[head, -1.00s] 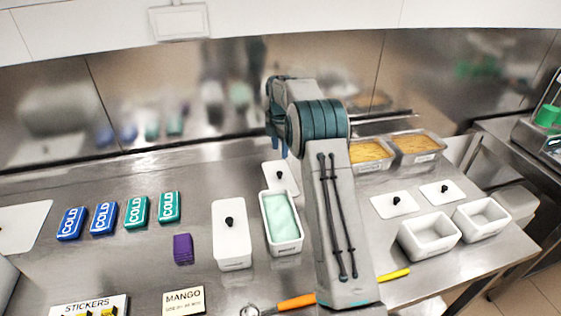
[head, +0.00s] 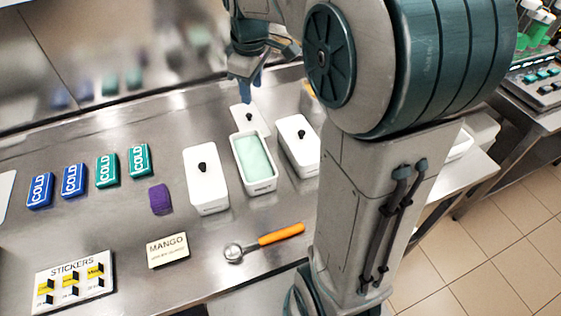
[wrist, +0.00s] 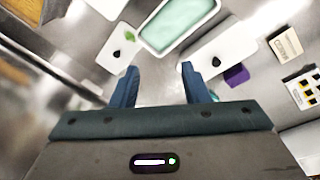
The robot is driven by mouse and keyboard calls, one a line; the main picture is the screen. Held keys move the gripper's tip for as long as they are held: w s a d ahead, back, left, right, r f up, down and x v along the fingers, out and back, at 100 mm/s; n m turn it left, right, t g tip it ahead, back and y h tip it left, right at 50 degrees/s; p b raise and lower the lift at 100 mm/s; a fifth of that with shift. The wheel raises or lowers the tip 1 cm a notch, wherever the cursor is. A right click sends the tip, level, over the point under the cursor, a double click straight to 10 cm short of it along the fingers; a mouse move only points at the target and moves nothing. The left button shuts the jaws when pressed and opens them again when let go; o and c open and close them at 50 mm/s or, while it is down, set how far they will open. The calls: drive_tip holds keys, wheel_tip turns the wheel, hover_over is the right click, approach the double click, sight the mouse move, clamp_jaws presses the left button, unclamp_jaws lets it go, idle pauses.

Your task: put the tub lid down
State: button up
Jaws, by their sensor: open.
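The tub lid (head: 243,114), white with a black knob, lies flat on the counter just behind the open tub. It also shows in the wrist view (wrist: 116,64). The open tub (head: 266,187) is white and full of pale mint-green contents; it also shows in the wrist view (wrist: 150,48). My gripper (head: 248,92) is over the lid's knob in the head view, its jaws apart and empty. In the wrist view, my gripper (wrist: 158,76) has nothing between its fingers, and the lid is beyond the left finger. A small green speck shows by the lid there.
Lidded white tubs stand left (head: 205,185) and right (head: 300,150) of the open tub. A purple block (head: 160,199), cold packs (head: 107,170), a mango sign (head: 167,250), a sticker board (head: 75,280) and an orange-handled scoop (head: 281,235) lie nearby. Bare steel counter lies in front.

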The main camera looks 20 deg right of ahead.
drive_tip(key=s+f+m, duration=0.2)
drive_tip(key=s+m, duration=0.2)
drive_tip(key=s, duration=0.6)
drive_tip(key=s+a+f+m+t, duration=0.1)
drive_tip(key=s+m, duration=0.4)
drive_tip(key=s, duration=0.5)
drive_tip(key=shift+f+t, duration=0.3)
drive_tip(key=shift+f, duration=0.3)
drive_tip(key=shift+a, duration=0.1)
